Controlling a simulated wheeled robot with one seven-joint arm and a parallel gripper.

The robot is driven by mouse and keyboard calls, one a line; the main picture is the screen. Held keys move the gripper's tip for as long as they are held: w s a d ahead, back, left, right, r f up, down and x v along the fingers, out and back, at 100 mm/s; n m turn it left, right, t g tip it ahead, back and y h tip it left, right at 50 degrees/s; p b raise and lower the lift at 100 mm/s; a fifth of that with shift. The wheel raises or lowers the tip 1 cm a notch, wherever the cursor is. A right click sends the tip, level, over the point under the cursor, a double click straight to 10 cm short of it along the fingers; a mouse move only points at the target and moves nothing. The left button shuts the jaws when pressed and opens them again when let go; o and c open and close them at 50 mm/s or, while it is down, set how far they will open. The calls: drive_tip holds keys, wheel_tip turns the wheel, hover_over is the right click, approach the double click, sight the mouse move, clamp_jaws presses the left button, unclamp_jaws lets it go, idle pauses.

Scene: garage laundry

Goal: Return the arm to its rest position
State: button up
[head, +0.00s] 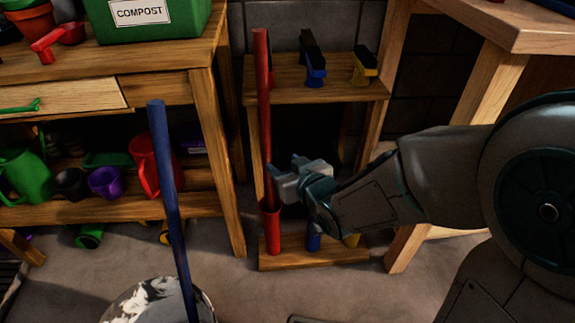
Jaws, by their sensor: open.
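My arm reaches in from the right side of the head view. My gripper (282,173) is open, in front of the small wooden rack (290,88) and close to the red pole (263,130). I cannot tell whether the gripper touches the pole. The red pole stands upright in a red holder (270,222) at the left of the rack. My arm hides the middle of the rack and part of its base.
A wooden bench (217,120) with a green compost bin (155,22) stands left. A wooden table (510,25) stands right. Blue and yellow tool heads sit on the rack.

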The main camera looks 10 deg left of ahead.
drive_tip(key=s+d+r+m+g+h+p, duration=0.15)
drive_tip(key=d+r+h+p, duration=0.25)
drive_tip(key=d+r+p, duration=0.65)
drive_tip(key=d+r+m+g+h+p, duration=0.1)
drive_tip(key=d+r+m+h+p, duration=0.2)
drive_tip(key=d+r+p, duration=0.7)
drive_tip(key=s+d+r+m+g+p, duration=0.1)
drive_tip(key=s+d+r+g+p, duration=0.1)
drive_tip(key=s+r+p, duration=0.2)
drive_tip(key=s+d+r+m+g+h+p, duration=0.1)
drive_tip(key=s+r+p, duration=0.3)
drive_tip(key=r+p, duration=0.6)
drive_tip(key=s+d+r+m+g+h+p, duration=0.1)
drive_tip(key=s+d+r+g+p, duration=0.1)
drive_tip(key=s+r+p, duration=0.3)
wheel_tip(320, 180, up, 4)
drive_tip(key=p, duration=0.3)
drive_tip(key=shift+d+r+m+g, duration=0.15)
drive_tip(key=shift+d+m+g, duration=0.15)
drive_tip(key=shift+m+g, duration=0.05)
drive_tip(key=shift+c, duration=1.4)
